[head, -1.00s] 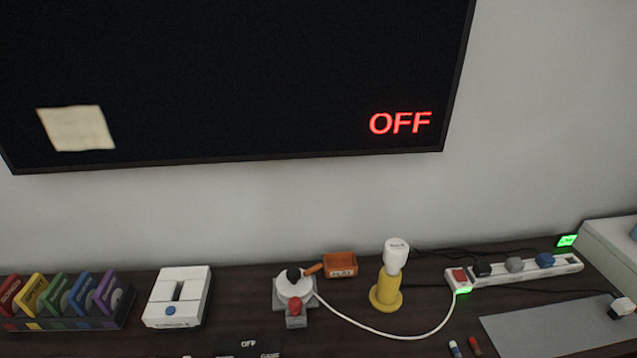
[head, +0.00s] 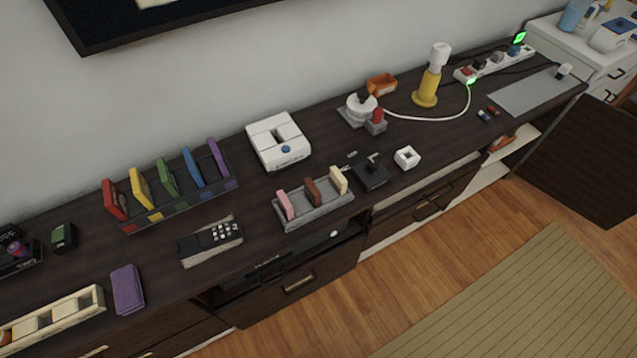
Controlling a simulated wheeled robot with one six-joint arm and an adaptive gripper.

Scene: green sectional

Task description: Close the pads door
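No label naming a pads door can be read, so I cannot tell which door it is. A long dark cabinet (head: 370,215) runs under the wall. A large dark panel (head: 590,165) stands out over the floor at its right end, beside an open white-lined compartment (head: 515,148) with an orange object (head: 502,143) inside; it looks like an open door. Nearer the middle, an open bay (head: 270,268) holds dark items, with a dark handled front (head: 298,286) below it. My gripper is not in view.
The cabinet top carries a cartridge rack (head: 175,205), a white console (head: 278,142), a grey holder (head: 315,210), a remote (head: 210,238) and a power strip (head: 495,63). A white drawer unit (head: 580,55) stands behind the panel. Wooden floor and a striped rug (head: 500,300) lie in front.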

